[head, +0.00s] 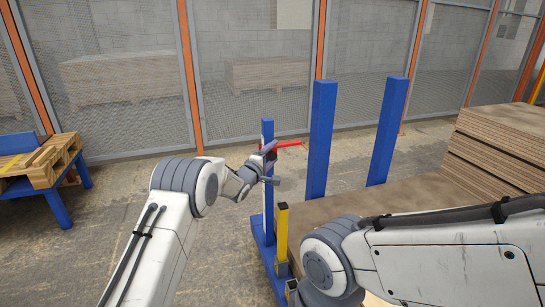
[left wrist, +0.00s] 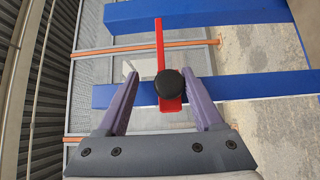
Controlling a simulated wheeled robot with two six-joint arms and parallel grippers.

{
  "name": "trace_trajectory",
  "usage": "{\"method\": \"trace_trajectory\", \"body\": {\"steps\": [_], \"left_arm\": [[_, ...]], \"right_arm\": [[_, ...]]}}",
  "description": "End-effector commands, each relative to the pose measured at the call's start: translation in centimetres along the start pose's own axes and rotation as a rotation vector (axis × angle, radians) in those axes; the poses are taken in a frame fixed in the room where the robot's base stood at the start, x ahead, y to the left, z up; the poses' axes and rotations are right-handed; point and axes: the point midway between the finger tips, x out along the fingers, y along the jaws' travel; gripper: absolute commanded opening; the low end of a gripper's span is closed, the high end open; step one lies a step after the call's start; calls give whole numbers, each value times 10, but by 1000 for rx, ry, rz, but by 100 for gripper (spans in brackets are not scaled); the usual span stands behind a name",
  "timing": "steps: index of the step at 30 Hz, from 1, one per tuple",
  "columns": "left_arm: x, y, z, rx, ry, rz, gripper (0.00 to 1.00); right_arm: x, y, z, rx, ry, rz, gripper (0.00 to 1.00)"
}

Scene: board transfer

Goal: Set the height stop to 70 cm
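The height stop is a red bar (left wrist: 160,50) with a round black knob (left wrist: 170,85), seen in the left wrist view. In the head view the red bar (head: 289,144) sticks out to the right near the top of a thin blue post (head: 267,130) with a pale strip. My left gripper (head: 272,165) is at this post. In the left wrist view its purple fingers (left wrist: 160,78) are apart, one on each side of the knob, with gaps showing. No height marks are readable. My right gripper is out of view; only its arm shows at lower right.
Two taller blue posts (head: 320,140) stand to the right, behind a brown board surface (head: 400,200). A short yellow post (head: 282,233) stands in front. Stacked boards (head: 500,145) are at right, a pallet on a blue stand (head: 40,165) at left. A mesh fence runs behind.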

Motion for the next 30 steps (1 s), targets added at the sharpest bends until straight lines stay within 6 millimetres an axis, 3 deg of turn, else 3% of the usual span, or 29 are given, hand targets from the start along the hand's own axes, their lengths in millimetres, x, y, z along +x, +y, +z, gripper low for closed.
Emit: {"method": "trace_trajectory", "body": {"steps": [14,30], "left_arm": [[-11,-3,0,-1,0,-11,70],[-95,-1,-1,-1,2,-8,70]], "right_arm": [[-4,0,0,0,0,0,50],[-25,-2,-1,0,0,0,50]]}}
